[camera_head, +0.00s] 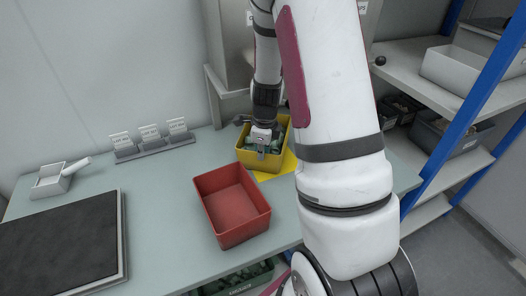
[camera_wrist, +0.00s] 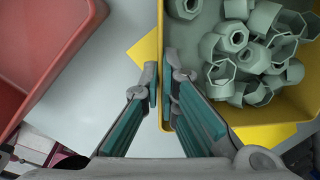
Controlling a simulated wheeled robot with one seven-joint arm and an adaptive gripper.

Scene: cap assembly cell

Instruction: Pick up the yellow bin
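The yellow bin (camera_head: 247,159) stands on the bench in the head view, behind the red bin, with grey-green parts inside. In the wrist view its near side wall (camera_wrist: 161,22) runs between my fingertips, and several hex-shaped hollow caps (camera_wrist: 250,60) lie in it. My gripper (camera_wrist: 161,85) points down with one finger outside the wall and one inside, both close against it. It appears shut on the wall. In the head view my gripper (camera_head: 262,140) is over the bin's left side, partly hidden by its own wrist. The bin looks level on the bench.
A red, empty bin (camera_head: 232,203) stands close in front and to the left. A yellow mat (camera_head: 289,163) shows under the yellow bin. A shelf with grey bins (camera_head: 447,132) is at right.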

